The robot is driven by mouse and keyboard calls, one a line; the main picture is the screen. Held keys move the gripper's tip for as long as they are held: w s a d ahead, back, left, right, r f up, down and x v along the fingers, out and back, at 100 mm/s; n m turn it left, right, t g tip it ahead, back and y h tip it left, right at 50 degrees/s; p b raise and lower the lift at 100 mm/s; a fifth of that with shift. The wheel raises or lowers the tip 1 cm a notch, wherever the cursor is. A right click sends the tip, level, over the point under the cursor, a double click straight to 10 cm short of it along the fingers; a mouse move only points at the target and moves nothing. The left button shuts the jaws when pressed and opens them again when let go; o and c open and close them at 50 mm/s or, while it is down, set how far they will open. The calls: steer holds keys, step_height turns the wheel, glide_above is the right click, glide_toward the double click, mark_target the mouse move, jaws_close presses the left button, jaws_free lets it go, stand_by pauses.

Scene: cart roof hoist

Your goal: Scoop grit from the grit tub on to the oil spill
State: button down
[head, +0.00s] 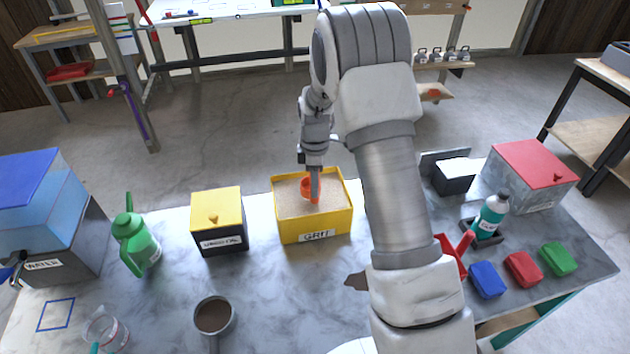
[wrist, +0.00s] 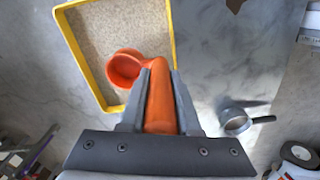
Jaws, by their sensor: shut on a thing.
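The grit tub (head: 315,237) is a yellow box labelled GRIT with pale grit inside, at the middle of the table; its yellow rim also shows in the wrist view (wrist: 82,62). My gripper (head: 314,180) points down over the tub and is shut on the handle of an orange scoop (wrist: 160,100). The scoop's bowl (head: 305,187) is within the tub's outline, over the grit; I cannot tell if it touches the grit. Orange shows inside the bowl in the wrist view. The oil spill (head: 355,281) is a dark brown patch right of and nearer than the tub, partly hidden by my arm.
A yellow-lidded box (head: 219,225) and a green watering can (head: 135,240) stand left of the tub. A teal bottle (head: 489,216) and coloured blocks (head: 522,269) lie right of my arm.

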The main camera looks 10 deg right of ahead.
steer(key=shift+f+b, duration=0.75)
steer(key=shift+f, duration=0.9)
steer(key=shift+w+f+b, duration=0.3)
steer(key=shift+f+b, duration=0.1)
steer(key=shift+f, duration=0.4)
steer(key=shift+w+f+b, duration=0.3)
steer(key=shift+f+b, duration=0.05)
steer(key=shift+f, duration=0.45)
steer(key=shift+w, duration=2)
steer(key=shift+w+r+p, duration=0.3)
steer(key=shift+r+p, duration=0.15)
steer(key=shift+r, duration=0.25)
steer(key=shift+s+r+p, duration=0.15)
steer(key=shift+r+p, duration=0.85)
steer(key=shift+r, duration=1.05)
steer(key=shift+s+r+p, duration=0.1)
steer(key=shift+r+p, duration=0.9)
steer(key=shift+r, duration=1)
steer(key=shift+r, duration=0.1)
steer(key=shift+s, duration=0.1)
